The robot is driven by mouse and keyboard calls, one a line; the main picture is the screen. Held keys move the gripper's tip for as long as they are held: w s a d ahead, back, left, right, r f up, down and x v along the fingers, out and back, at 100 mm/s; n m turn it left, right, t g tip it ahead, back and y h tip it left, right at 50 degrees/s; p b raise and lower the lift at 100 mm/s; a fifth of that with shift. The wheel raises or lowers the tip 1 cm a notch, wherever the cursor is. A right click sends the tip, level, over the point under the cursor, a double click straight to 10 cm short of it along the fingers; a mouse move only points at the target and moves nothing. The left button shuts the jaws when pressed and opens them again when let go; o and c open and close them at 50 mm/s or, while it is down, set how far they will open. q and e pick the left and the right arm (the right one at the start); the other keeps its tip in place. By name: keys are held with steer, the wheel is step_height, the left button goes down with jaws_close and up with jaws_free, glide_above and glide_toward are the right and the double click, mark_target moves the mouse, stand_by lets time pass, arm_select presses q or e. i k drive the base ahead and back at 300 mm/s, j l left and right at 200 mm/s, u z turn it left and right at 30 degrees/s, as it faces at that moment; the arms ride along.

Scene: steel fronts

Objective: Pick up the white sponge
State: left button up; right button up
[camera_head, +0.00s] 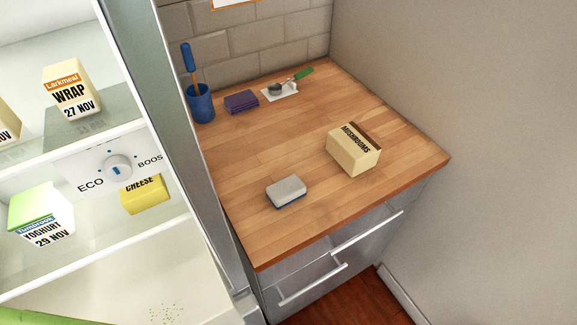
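A white-grey sponge (286,190) with a dark blue underside lies flat on the wooden worktop (250,222), near its front left part. Nothing touches it. Neither of my grippers shows in the head view.
A mushrooms box (353,150) stands right of the sponge. Behind are a blue pot (200,103) with a brush, a purple cloth or pad (241,101) and a green-handled scoop (291,80) on a white rest. An open fridge (118,168) with labelled food stands left. Drawers (318,270) are below; walls bound the back and right.

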mark_target(284, 192)
steer(key=u, duration=1.15)
steer(key=z, duration=1.05)
steer(key=k+z, duration=0.15)
steer(key=z, duration=0.3)
steer(key=k+l+z, duration=0.1)
steer(key=z, duration=0.35)
steer(key=k+l+z, duration=0.15)
steer(key=z, duration=0.25)
steer(key=k, duration=0.1)
